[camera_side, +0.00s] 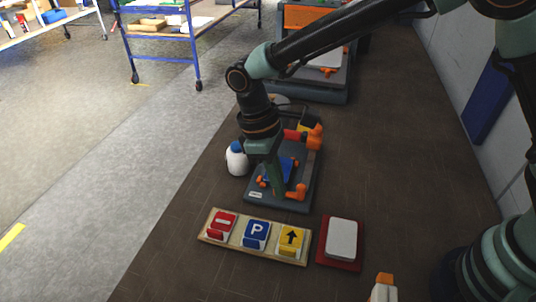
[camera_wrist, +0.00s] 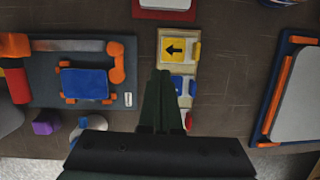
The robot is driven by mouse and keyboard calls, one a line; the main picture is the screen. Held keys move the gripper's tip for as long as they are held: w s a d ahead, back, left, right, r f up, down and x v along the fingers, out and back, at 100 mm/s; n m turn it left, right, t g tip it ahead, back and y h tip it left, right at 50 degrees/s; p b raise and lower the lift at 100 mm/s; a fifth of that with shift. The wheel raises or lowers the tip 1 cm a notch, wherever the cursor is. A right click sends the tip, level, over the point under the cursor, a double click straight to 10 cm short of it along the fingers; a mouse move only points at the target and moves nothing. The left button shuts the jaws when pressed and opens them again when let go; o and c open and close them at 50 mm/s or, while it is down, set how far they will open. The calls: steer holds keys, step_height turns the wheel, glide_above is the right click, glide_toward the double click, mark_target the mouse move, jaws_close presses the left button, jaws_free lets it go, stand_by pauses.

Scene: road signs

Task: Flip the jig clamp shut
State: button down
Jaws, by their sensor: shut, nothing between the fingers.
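The jig is a dark base plate (camera_side: 258,194) with a blue piece (camera_side: 284,171) held between small orange stops. It also shows at left in the wrist view (camera_wrist: 45,72), with the blue piece (camera_wrist: 84,84). Along one edge a grey bar (camera_wrist: 65,45) runs between an orange block (camera_wrist: 15,45) and an orange knob-like end (camera_wrist: 116,62). The orange end (camera_side: 296,192) is near the jig's front right corner. I cannot tell whether the clamp is shut. My gripper (camera_side: 277,191) is shut and empty, pointing down; in the wrist view its tips (camera_wrist: 160,73) lie beyond the jig's edge.
A wooden rack (camera_side: 229,239) with red, blue and yellow sign blocks stands in front of the jig. A red tray (camera_side: 338,265) with a white plate is to its right. A white bottle with blue cap (camera_side: 237,160) stands left of the jig. A larger fixture (camera_side: 325,85) is behind.

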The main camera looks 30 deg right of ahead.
steer(key=r, duration=0.1)
steer(key=a+r, duration=0.1)
steer(key=r, duration=0.3)
steer(key=shift+s+a+r, duration=0.25)
steer(key=shift+s, duration=0.05)
